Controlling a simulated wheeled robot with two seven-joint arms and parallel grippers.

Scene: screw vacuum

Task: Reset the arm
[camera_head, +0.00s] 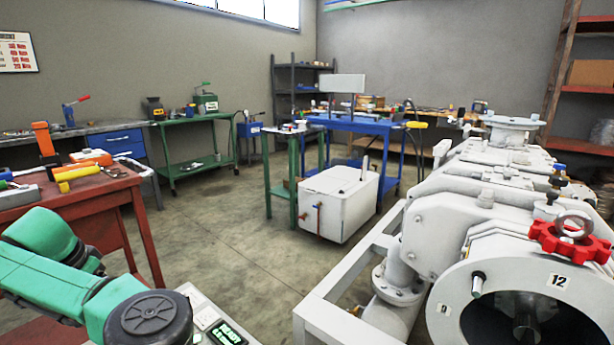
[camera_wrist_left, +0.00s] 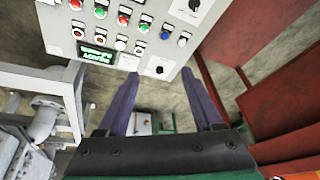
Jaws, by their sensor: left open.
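My left arm (camera_head: 60,265), green with a dark round joint cap, reaches in from the lower left in the head view; its gripper is out of that picture. In the left wrist view my left gripper (camera_wrist_left: 160,74) shows two purple fingers, apart, with nothing between them. Its fingertips overlap the lower edge of a light grey control panel (camera_wrist_left: 125,62) with colored buttons, black knobs and a green display; I cannot tell the distance between them. Part of this panel (camera_head: 218,328) shows at the bottom of the head view, beside my arm. My right gripper is in neither view.
A large white vacuum machine (camera_head: 455,225) with a red handwheel (camera_head: 570,240) fills the right side. A red workbench (camera_head: 85,195) with tools stands at the left. Green and blue carts and a white box (camera_head: 338,205) stand farther back. Open concrete floor (camera_head: 215,220) lies between.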

